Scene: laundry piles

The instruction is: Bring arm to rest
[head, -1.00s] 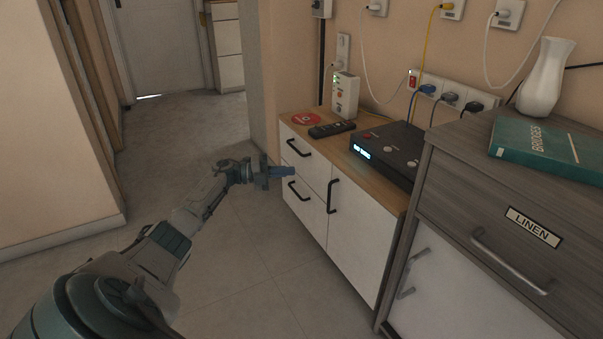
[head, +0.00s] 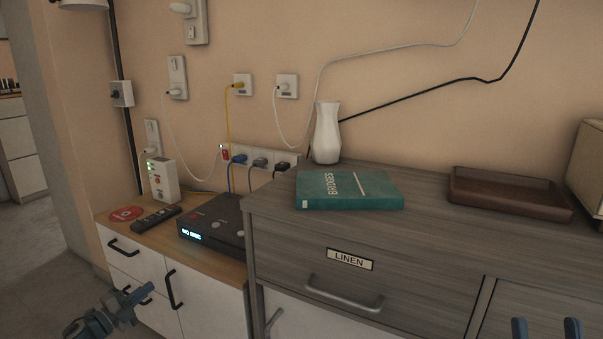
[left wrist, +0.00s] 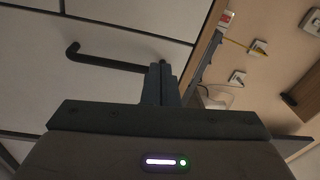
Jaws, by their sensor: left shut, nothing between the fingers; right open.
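My left gripper (head: 138,297) is at the lower left of the head view, in front of the white drawers of the low cabinet (head: 206,297). Its fingers are shut with nothing between them. In the left wrist view the closed fingers (left wrist: 160,84) appear near a black bar handle (left wrist: 100,60) on a white front; I cannot tell whether they touch. My right gripper (head: 546,327) shows only its two fingertips at the bottom right edge. They are apart and empty, in front of the grey wood dresser (head: 420,262). The rest of the right arm is out of view.
The low cabinet holds a black disc player (head: 214,226), a remote (head: 157,217) and a red disc (head: 126,213). On the dresser are a teal book (head: 347,190), a white vase (head: 327,135) and a brown tray (head: 510,193). Open floor (head: 45,260) lies at left.

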